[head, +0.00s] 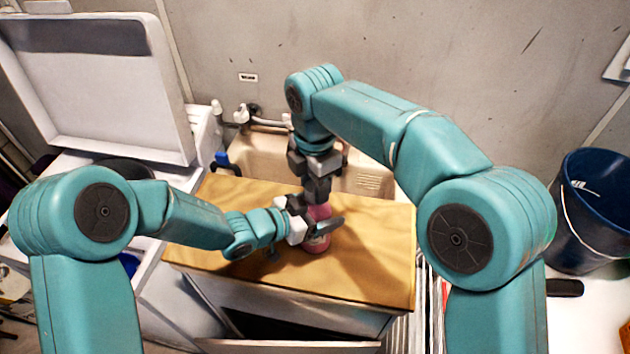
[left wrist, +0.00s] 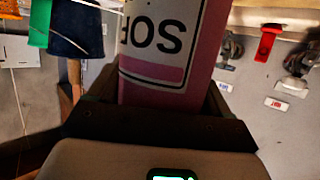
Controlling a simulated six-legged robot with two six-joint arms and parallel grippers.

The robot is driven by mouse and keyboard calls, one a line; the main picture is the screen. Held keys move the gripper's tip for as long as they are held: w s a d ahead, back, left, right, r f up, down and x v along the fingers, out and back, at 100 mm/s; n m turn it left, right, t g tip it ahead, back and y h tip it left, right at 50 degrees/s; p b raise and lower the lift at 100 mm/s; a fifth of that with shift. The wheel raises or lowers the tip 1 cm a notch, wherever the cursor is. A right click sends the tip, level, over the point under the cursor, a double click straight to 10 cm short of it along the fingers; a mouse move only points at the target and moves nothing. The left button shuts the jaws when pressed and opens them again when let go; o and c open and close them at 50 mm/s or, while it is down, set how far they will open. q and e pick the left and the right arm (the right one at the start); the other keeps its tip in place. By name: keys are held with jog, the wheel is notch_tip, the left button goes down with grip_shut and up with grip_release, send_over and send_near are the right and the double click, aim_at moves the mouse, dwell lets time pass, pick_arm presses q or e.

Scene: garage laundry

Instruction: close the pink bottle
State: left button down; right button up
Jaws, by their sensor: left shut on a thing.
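The pink bottle (head: 317,243) stands on the wooden top. My left gripper (head: 316,229) is shut on its body from the left. In the left wrist view the bottle (left wrist: 205,50) fills the space between the fingers, with a white label whose lettering appears upside down. My right gripper (head: 319,190) points straight down directly over the bottle's top, its tips at or just above the upper pink part. Whether it holds a cap there is hidden, and its jaw opening is not clear. The bottle's opening cannot be seen.
The wooden countertop (head: 375,245) is mostly bare around the bottle. Behind it is a beige sink (head: 257,157) with a tap (head: 262,120). A white machine with a raised lid (head: 95,85) stands at left. A blue bin (head: 590,212) is at right.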

jog(key=shift+c, duration=0.6)
jog(key=m, duration=0.3)
jog(key=shift+m, duration=0.3)
jog(key=m, duration=1.6)
jog(key=o, duration=1.2)
jog(key=shift+c, duration=0.2)
jog(key=shift+r, duration=2.2)
